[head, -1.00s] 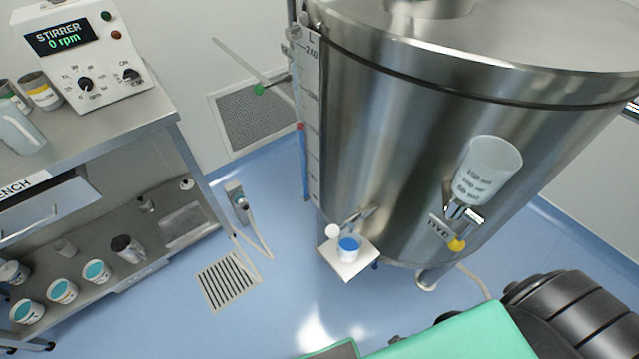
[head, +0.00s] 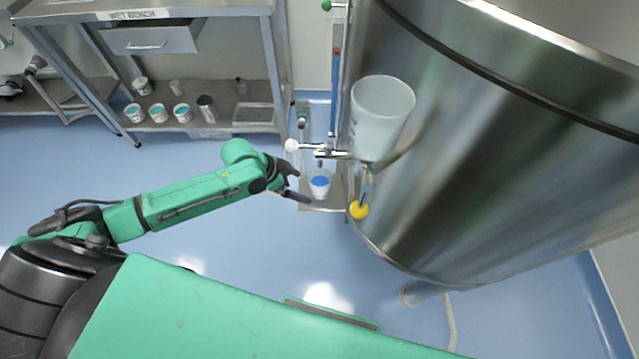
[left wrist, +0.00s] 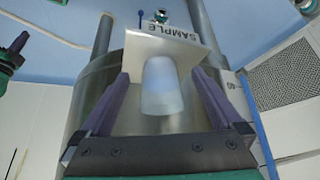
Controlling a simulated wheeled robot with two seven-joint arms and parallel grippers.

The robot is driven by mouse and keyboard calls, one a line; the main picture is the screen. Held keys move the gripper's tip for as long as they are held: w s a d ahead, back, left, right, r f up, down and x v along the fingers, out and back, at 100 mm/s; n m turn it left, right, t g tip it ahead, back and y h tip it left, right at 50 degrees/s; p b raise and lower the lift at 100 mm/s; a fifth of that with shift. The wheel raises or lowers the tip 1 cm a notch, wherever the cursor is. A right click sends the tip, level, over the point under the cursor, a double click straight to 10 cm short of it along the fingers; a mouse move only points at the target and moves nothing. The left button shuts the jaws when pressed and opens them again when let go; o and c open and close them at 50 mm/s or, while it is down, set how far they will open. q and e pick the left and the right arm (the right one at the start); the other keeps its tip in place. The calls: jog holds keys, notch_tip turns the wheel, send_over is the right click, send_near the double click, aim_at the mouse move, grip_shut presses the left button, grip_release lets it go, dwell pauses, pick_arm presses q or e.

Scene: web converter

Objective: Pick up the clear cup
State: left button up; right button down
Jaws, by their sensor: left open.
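The clear cup (head: 320,184), with blue inside, stands upright on a small metal shelf (head: 333,203) at the tank's lower left side, below a tap. In the left wrist view the cup (left wrist: 160,88) looks pale and translucent, in front of the shelf plate marked SAMPLE (left wrist: 187,45). My left gripper (head: 301,184) is open just left of the cup, fingers pointing at it. In the left wrist view its fingers (left wrist: 160,72) show on either side of the cup, apart from it. A dark finger and green part at that view's left edge look like my right gripper (left wrist: 14,50), mostly cut off.
The large steel tank (head: 470,170) fills the right side. A translucent container (head: 382,110) and a yellow knob (head: 358,210) are close right of the cup. A bench (head: 190,10) with several tubs on its lower shelf stands behind. Blue floor lies clear at left.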

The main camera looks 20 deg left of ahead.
aim_at(317, 184)
pick_arm(q)
jog(key=shift+w+d+r, duration=0.1)
jog(key=shift+w+d, duration=0.3)
jog(key=shift+d, duration=0.2)
jog(key=shift+w+d+r, duration=0.1)
jog(key=shift+w+d, duration=0.3)
jog(key=shift+d, duration=0.2)
jog(key=x, duration=0.3)
jog(key=shift+w+d+r, duration=0.1)
jog(key=shift+w+d, duration=0.05)
jog(key=shift+d, duration=0.2)
jog(key=shift+w+f, duration=0.15)
jog(key=shift+f, duration=0.1)
pick_arm(e)
jog(key=shift+s+d, duration=0.1)
jog(key=shift+d, duration=0.55)
